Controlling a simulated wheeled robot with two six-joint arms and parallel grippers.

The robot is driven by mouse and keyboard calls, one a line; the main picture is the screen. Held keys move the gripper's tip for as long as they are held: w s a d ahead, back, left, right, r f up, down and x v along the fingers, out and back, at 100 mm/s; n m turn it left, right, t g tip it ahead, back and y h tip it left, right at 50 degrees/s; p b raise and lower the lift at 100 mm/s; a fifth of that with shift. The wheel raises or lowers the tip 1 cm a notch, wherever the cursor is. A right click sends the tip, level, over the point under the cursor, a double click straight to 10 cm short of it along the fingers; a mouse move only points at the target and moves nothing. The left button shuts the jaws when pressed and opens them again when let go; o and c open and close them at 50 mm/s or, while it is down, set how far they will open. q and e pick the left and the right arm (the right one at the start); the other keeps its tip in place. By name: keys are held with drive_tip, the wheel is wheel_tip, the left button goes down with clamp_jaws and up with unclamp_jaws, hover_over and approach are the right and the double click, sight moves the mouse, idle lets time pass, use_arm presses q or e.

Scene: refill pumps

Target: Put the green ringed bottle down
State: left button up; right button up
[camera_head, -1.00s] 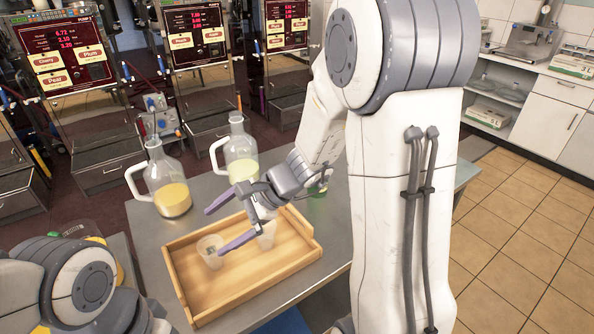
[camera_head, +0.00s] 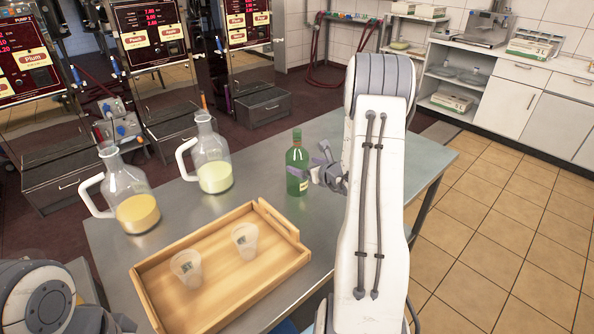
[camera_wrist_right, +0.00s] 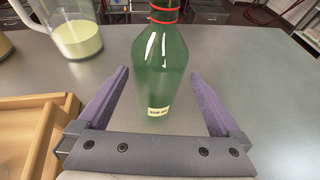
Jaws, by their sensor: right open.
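The green bottle (camera_head: 297,168) stands upright on the grey table, right of the flasks and behind the tray. In the right wrist view the bottle (camera_wrist_right: 160,65) has red rings on its neck and a small pale label low on its body. My right gripper (camera_head: 322,168) is at the bottle's right side in the head view. In the wrist view the purple fingers of this gripper (camera_wrist_right: 160,78) are spread wide, one on each side of the bottle, with gaps visible. My left gripper is out of view; only part of my left arm shows at lower left.
A wooden tray (camera_head: 150,272) with two clear cups (camera_head: 244,240) lies in front of the bottle. Two handled glass flasks, one with orange liquid (camera_head: 137,213) and one with pale yellow (camera_head: 215,176), stand to the left. The table (camera_head: 395,165) is clear at the right.

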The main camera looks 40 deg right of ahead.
drive_tip(key=x, duration=0.2)
drive_tip(key=p+x, duration=0.1)
drive_tip(key=x, duration=0.2)
drive_tip(key=shift+s+a+f, duration=0.1)
drive_tip(key=shift+s+f, duration=0.05)
drive_tip(key=shift+f, duration=0.2)
drive_tip(key=c, duration=1.2)
clamp_jaws()
drive_tip(key=shift+r, duration=0.15)
